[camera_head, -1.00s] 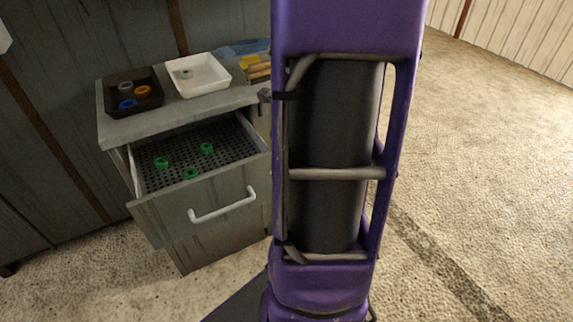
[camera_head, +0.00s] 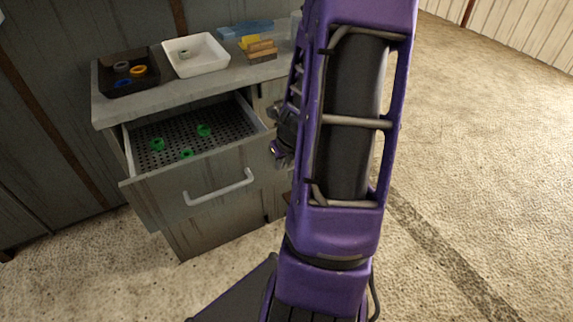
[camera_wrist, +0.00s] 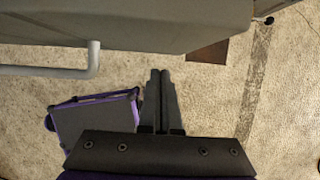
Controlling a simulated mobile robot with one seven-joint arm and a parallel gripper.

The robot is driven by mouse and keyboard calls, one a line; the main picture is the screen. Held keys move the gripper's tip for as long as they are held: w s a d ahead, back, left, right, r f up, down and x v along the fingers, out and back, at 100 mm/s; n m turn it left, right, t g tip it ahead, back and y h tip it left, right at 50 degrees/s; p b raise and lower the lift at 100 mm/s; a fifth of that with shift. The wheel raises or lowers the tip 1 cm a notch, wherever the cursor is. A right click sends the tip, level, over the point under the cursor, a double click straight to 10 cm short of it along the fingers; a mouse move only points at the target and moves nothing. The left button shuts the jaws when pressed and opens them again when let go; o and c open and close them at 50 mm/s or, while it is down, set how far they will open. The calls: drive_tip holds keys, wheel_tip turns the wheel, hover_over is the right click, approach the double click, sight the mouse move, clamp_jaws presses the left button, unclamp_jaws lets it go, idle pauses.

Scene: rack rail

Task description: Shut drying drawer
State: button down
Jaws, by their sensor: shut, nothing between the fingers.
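The drying drawer (camera_head: 165,195) stands pulled out of the grey cabinet. Its perforated floor (camera_head: 215,120) shows, with three green rings (camera_head: 204,130) on it. A pale bar handle (camera_head: 220,190) is on its front. In the wrist view, the handle (camera_wrist: 93,60) is at the upper left, below a grey panel edge across the top. My gripper (camera_wrist: 160,73) is shut and empty, to the right of the handle and apart from it. In the head view my arm hides most of the gripper, and the end of my arm is by the drawer's right side.
On the cabinet top (camera_head: 150,97) are a black tray (camera_head: 138,88) with several rings, a white tray (camera_head: 210,62) with one ring, and yellow and wooden pieces (camera_head: 261,52). Floor is open at the right.

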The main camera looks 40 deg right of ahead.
drive_tip(key=shift+w+d, duration=0.25)
drive_tip(key=shift+w, duration=0.75)
